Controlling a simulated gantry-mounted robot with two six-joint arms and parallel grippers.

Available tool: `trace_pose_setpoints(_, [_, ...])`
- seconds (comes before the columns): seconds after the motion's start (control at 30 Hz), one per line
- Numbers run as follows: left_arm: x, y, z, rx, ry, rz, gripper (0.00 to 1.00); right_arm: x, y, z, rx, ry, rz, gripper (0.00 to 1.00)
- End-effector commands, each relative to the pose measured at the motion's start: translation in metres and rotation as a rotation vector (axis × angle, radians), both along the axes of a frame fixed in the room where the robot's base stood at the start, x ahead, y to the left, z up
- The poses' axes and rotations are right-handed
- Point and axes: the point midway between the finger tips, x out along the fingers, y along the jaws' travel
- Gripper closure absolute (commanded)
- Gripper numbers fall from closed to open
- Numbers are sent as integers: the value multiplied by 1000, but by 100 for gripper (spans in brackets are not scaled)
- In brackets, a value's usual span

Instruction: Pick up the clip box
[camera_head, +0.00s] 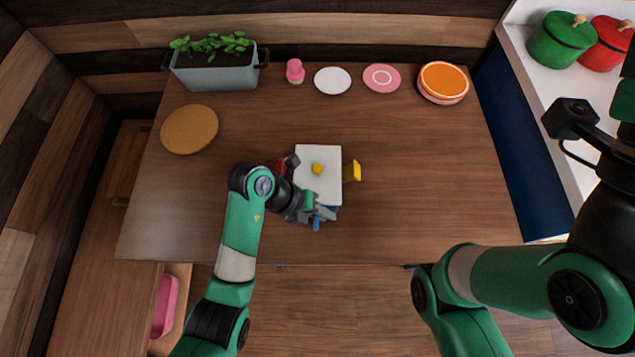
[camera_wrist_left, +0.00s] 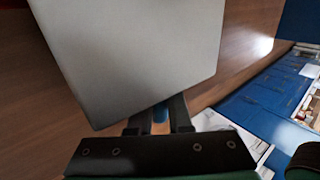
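The clip box (camera_head: 327,189) sits on the wooden table, with a flat white top and a yellow knob (camera_head: 318,168). A yellow tab (camera_head: 351,171) sticks out on its right, a red one (camera_head: 281,166) shows at its left, and a blue one (camera_head: 316,224) at its near side. My left gripper (camera_head: 314,213) is at the box's near edge. In the left wrist view the box's pale top (camera_wrist_left: 130,55) fills the upper part. The left fingers (camera_wrist_left: 159,118) stand apart with blue between them; whether they press on it is unclear. My right gripper's fingers are not visible.
A planter (camera_head: 215,72), pink bottle (camera_head: 295,72), white plate (camera_head: 332,81), pink plate (camera_head: 381,78) and orange plate (camera_head: 443,82) line the back. A round brown board (camera_head: 189,129) lies left. Green (camera_head: 560,40) and red (camera_head: 603,45) pots stand on the right counter.

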Motion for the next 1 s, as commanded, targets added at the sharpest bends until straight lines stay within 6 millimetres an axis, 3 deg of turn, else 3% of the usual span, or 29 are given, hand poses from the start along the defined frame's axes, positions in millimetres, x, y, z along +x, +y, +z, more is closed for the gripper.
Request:
trace_pose_setpoints(0.57, [0, 0, 5, -1, -3, -1, 100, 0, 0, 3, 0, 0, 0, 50])
trace_pose_setpoints(0.77, [1, 0, 45, -2, -5, 0, 100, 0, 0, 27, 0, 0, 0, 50])
trace_pose_setpoints(1.0, [1, 0, 122, -2, -8, -1, 100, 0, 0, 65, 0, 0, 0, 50])
